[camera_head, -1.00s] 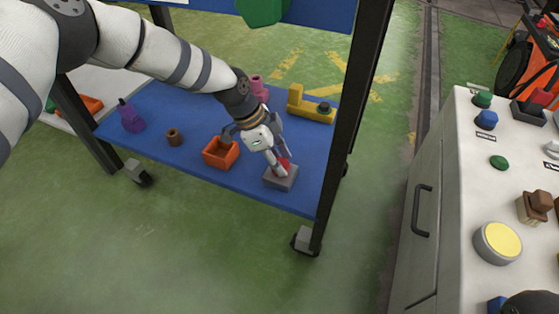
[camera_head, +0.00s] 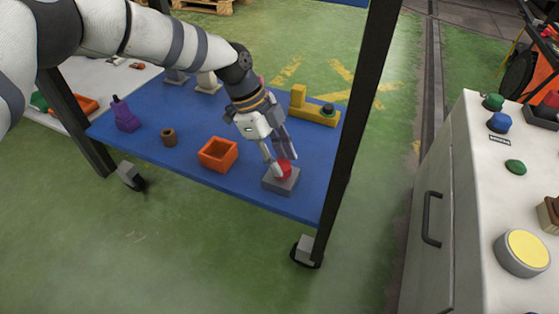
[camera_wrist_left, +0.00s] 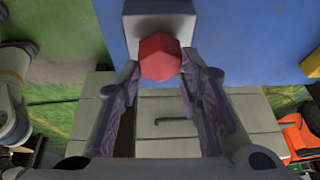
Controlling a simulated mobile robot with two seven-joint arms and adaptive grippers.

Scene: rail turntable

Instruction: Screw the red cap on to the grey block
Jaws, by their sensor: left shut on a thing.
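The red cap (camera_head: 285,169) is at the top of the grey block (camera_head: 281,185), near the front right corner of the blue shelf. My left gripper (camera_head: 282,165) reaches down from the left with its fingers closed on either side of the cap. In the left wrist view the faceted cap (camera_wrist_left: 160,57) sits between the fingertips (camera_wrist_left: 160,66), in front of the grey block (camera_wrist_left: 160,20). The cap looks roughly centred on the block. The contact between cap and block is hidden, so I cannot tell how far it is seated.
An orange open box (camera_head: 218,155) stands left of the block. A yellow L-shaped piece (camera_head: 314,108) is behind it. A brown ring (camera_head: 169,137) and a purple piece (camera_head: 125,116) are further left. A black post (camera_head: 352,130) rises close on the right.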

